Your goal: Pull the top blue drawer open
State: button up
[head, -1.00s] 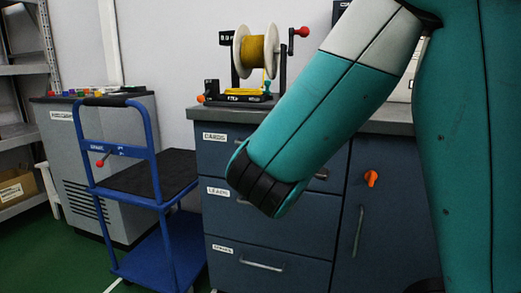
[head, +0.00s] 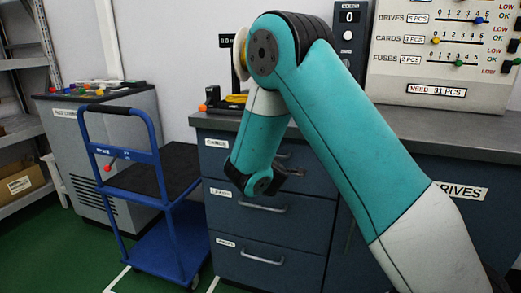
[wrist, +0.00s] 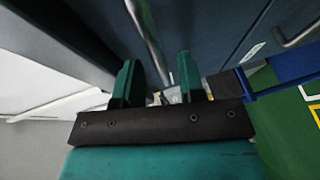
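The top blue drawer (head: 212,166), labelled CARDS, is in the dark blue cabinet under the counter and looks shut in the head view. My arm covers much of its front. In the wrist view my gripper (wrist: 158,82) shows two green fingers apart, with nothing clearly clamped. A metal bar handle (wrist: 148,35) runs from the top edge down to the space between the fingers. I cannot tell whether the fingers touch it.
Two lower drawers with bar handles sit below, the middle handle (head: 262,207) close under my gripper. A blue trolley (head: 155,155) stands left of the cabinet. A spool stand (head: 228,95) and a slider panel (head: 445,55) are on the counter (head: 215,120).

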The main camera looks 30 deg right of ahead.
jog(key=shift+x, duration=1.2)
grip_shut()
jog(key=shift+a, duration=0.1)
